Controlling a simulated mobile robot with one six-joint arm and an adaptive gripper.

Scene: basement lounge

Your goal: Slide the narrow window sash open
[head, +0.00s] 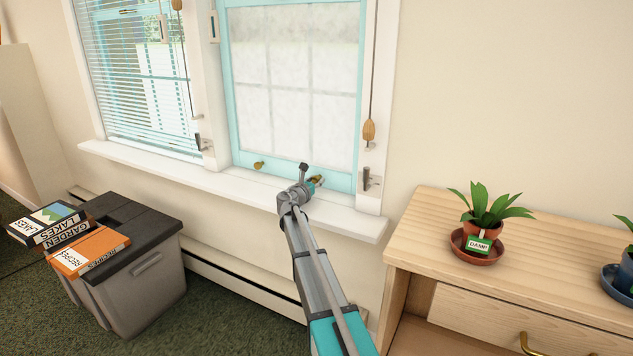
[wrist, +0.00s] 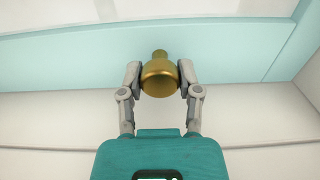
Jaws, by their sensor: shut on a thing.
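The narrow window sash (head: 292,178) has a light blue frame with frosted panes, and its bottom rail sits down at the white sill. Two brass knobs are on the bottom rail. The left knob (head: 259,165) is free. My gripper (head: 314,181) is at the right knob. In the wrist view my gripper (wrist: 160,80) is shut on that brass knob (wrist: 160,76), one finger on each side. The blue bottom rail (wrist: 80,52) runs behind the knob in the wrist view.
A wider window with blinds (head: 135,75) is to the left. A wooden pull (head: 368,131) hangs by the right jamb. A wooden cabinet (head: 430,215) with a potted plant (head: 487,212) stands at right. A grey bin (head: 150,275) with books on its lid stands at lower left.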

